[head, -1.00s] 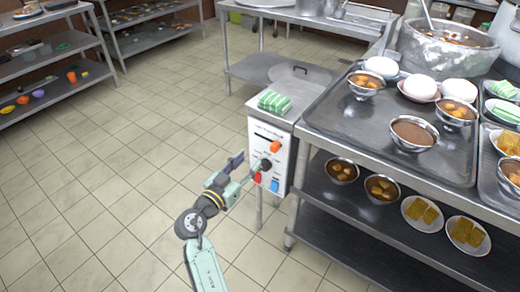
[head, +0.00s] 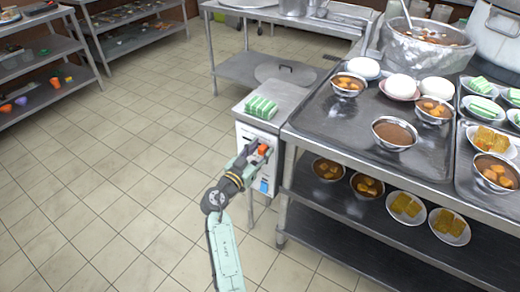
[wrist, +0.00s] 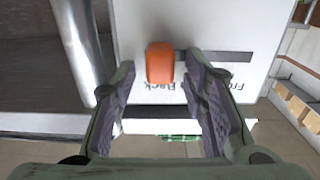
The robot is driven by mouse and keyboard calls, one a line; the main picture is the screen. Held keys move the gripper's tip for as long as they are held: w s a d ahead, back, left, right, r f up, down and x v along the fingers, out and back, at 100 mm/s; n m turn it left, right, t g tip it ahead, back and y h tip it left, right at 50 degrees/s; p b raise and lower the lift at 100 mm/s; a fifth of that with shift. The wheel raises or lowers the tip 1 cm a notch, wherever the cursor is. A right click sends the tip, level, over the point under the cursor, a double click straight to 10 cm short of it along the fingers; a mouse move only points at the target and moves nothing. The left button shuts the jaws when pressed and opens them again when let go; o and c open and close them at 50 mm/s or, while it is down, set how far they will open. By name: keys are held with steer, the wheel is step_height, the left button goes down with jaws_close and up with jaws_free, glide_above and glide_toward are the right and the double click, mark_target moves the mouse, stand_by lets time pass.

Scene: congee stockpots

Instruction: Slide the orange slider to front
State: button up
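The orange slider (head: 263,149) is on the white front panel (head: 246,136) of a metal cabinet. In the wrist view the orange slider (wrist: 160,62) is at the left end of a dark slot (wrist: 225,56). Upside-down lettering reads "Back" near the slider and "Front" towards the slot's right end. My gripper (head: 257,152) is at the panel in the head view. In the wrist view my gripper (wrist: 160,76) is open, with one finger on each side of the slider. I cannot tell whether either finger touches it.
A blue button (head: 264,186) shows low on the panel; my gripper hides other controls. A green-striped stack (head: 261,107) sits on top of the cabinet. A metal table (head: 300,132) with bowls and plates stands close on the right. Floor at left is clear.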

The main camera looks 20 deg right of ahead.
jaws_close()
stand_by(0.5)
stand_by(0.3)
